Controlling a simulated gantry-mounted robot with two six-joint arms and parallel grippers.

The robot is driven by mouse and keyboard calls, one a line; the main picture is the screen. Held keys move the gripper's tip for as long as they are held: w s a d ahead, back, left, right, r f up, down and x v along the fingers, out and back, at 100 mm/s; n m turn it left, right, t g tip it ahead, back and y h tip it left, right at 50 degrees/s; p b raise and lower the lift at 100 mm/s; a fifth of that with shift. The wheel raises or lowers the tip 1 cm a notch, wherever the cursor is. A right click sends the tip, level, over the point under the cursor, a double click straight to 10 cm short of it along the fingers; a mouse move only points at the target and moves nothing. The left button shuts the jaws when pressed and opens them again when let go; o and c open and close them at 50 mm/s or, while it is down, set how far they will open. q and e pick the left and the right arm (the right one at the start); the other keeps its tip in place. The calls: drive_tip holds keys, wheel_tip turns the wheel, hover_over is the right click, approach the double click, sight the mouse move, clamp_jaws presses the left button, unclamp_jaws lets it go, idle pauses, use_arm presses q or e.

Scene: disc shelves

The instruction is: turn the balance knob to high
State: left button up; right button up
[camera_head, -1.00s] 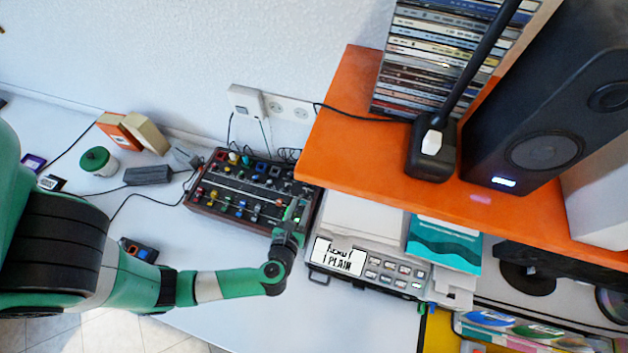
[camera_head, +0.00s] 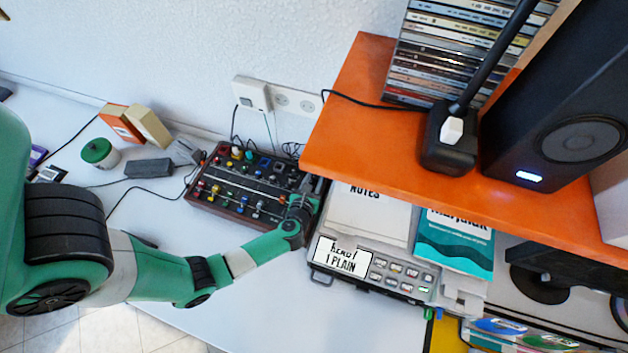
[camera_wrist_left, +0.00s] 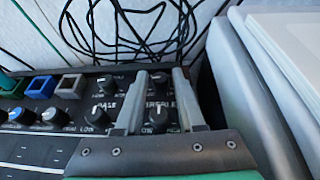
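The black control panel (camera_head: 238,205) with several coloured knobs and sliders lies on the table, left of the orange shelf. My left gripper (camera_head: 312,186) is over its right end. In the left wrist view the gripper (camera_wrist_left: 160,76) points at the back right corner, its two fingers apart. A dark knob (camera_wrist_left: 159,77) sits between the fingertips, and a second knob (camera_wrist_left: 158,113) is nearer, between the fingers. Two more knobs, a far one (camera_wrist_left: 105,80) and a near one (camera_wrist_left: 100,113), stand to the left. Labels read BASS and TREBLE; I cannot read a balance label. My right gripper is out of view.
The orange shelf (camera_head: 400,160) overhangs close on the right. A grey device with a display (camera_head: 342,256) stands beside the panel. Black cables (camera_wrist_left: 130,30) lie behind the panel. The white table (camera_head: 265,320) in front is clear.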

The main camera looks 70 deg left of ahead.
use_arm(q)
clamp_jaws()
drive_tip(key=shift+s+a+r+m+t+h+p, duration=0.1)
drive_tip(key=shift+s+r+m+t+h+p, duration=0.15)
drive_tip(key=shift+m+t+h+p, duration=0.65)
drive_tip(key=shift+m+p, duration=0.4)
drive_tip(key=shift+p, duration=0.4)
drive_tip(key=shift+w+f+m+t+h, duration=0.15)
drive_tip(key=shift+m+t+h, duration=0.15)
drive_tip(key=shift+t+h, duration=0.2)
unclamp_jaws()
